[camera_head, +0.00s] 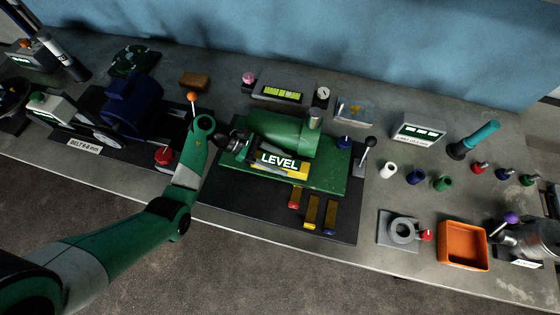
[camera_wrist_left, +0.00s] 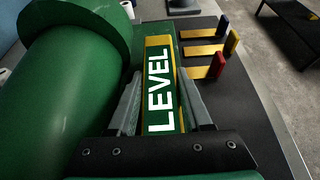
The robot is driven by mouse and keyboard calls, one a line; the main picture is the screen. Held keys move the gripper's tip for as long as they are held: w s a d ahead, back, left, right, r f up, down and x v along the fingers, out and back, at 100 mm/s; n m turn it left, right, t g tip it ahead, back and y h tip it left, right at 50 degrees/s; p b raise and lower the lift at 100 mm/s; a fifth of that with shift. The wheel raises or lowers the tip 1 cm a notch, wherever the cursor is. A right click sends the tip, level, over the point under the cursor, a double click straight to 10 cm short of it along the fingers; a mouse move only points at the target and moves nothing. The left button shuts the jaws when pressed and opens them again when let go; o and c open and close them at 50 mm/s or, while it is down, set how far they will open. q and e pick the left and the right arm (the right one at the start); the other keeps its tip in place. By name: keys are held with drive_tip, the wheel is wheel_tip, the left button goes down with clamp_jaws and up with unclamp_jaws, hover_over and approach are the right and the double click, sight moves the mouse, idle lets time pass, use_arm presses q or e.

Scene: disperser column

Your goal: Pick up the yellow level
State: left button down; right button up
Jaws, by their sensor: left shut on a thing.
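The yellow level (camera_head: 281,164) has a green face with the white word LEVEL. It lies alongside the green cylindrical machine (camera_head: 283,135), over its green base. My left gripper (camera_head: 268,164) reaches it from the left and is shut on it. In the left wrist view the level (camera_wrist_left: 160,88) runs lengthwise between the two grey fingers of my left gripper (camera_wrist_left: 160,100). I cannot tell whether the level still touches the base below. My right gripper is not in view.
Red, yellow and blue tabs (camera_head: 312,211) stick out at the front of the black plate. A black-knobbed lever (camera_head: 366,150) stands right of the machine. An orange tray (camera_head: 463,246) is at the right. A blue motor (camera_head: 133,102) sits at the left.

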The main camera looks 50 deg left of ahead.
use_arm(q)
drive_tip(key=shift+r, duration=0.5)
drive_tip(key=s+d+r+p, duration=0.2)
drive_tip(key=d+r, duration=0.4)
drive_tip(key=s+d+r+p, duration=0.2)
drive_tip(key=s+d+r, duration=0.1)
drive_tip(key=d+r, duration=0.2)
drive_tip(key=shift+s+d+r, duration=0.35)
drive_tip(key=shift+d+r, duration=0.05)
drive_tip(key=shift+d, duration=0.5)
